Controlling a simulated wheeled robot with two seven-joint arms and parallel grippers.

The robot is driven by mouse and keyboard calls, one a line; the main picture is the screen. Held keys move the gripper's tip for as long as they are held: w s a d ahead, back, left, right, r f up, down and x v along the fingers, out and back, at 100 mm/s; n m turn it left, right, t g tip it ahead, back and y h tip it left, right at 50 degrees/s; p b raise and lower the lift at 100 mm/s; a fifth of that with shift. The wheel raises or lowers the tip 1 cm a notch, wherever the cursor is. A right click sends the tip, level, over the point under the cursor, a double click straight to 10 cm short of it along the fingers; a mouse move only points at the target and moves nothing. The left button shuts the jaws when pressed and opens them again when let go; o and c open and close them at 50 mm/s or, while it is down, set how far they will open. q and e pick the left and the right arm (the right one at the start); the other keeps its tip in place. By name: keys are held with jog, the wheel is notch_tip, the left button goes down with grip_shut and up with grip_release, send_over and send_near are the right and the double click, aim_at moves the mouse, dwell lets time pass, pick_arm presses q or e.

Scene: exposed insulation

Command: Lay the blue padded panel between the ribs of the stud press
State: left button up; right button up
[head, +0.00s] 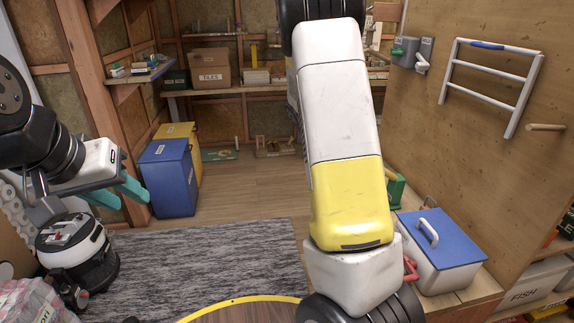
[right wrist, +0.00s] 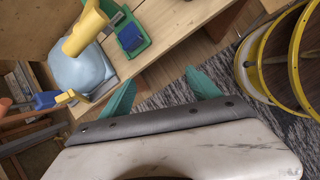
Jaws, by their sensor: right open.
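I cannot make out the blue padded panel or the stud press for certain in either view. In the right wrist view a small blue block (right wrist: 131,38) sits in a green frame (right wrist: 126,24) on a wooden bench; I cannot tell what they are. My right gripper (right wrist: 160,76) is open and empty, its teal fingers apart, beside the bench; it is hidden in the head view, where my right arm fills the middle. My left gripper (head: 136,188) is at the left of the head view, its teal fingers apart and empty, over the floor in front of a blue bin.
A white box with a blue lid (head: 440,238) stands on the low bench at right. The blue bin (head: 168,182) stands at left, near a vacuum cleaner (head: 76,252). A round, yellow-rimmed top (head: 240,310) is at the bottom. The grey rug (head: 215,260) is clear.

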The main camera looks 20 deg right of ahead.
jog(key=s+a+r+m+t+y, duration=0.6)
jog(key=s+a+r+m, duration=0.5)
jog(key=s+a+r, duration=0.7)
jog(key=s+a+y, duration=0.1)
jog(key=s+a, duration=0.1)
jog(key=s, duration=0.2)
jog(key=shift+a+r, duration=0.2)
jog(key=shift+r, duration=0.05)
